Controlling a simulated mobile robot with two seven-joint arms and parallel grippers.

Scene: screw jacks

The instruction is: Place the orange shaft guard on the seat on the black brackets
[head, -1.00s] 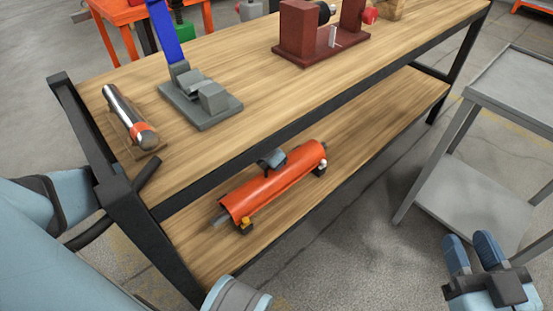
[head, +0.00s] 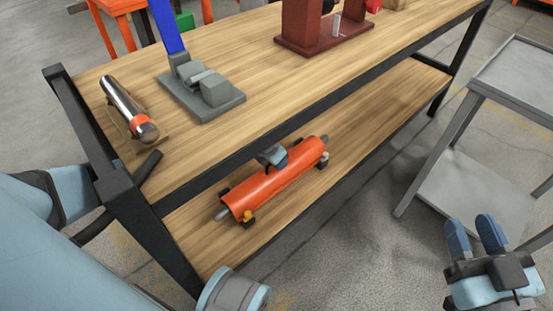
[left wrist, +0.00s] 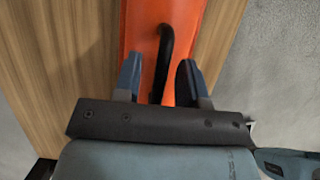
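The orange shaft guard (head: 268,186) lies over a grey shaft (head: 221,214) on the lower shelf, with black brackets (head: 248,219) showing at its sides. It looks seated low on them; the exact contact is hidden. In the left wrist view the guard (left wrist: 133,25) carries a black handle (left wrist: 164,55). My left gripper (left wrist: 160,78) is open around this handle, with a gap on either side of it. In the head view its fingers (head: 272,157) show at the guard's top, below the tabletop edge. My right gripper (head: 475,236) is open and empty at the lower right.
The tabletop (head: 290,95) overhangs the lower shelf (head: 375,125). On it stand a grey fixture (head: 205,95), a dark red stand (head: 320,42) and a metal cylinder with an orange band (head: 122,100). A grey cart (head: 470,195) stands at the right.

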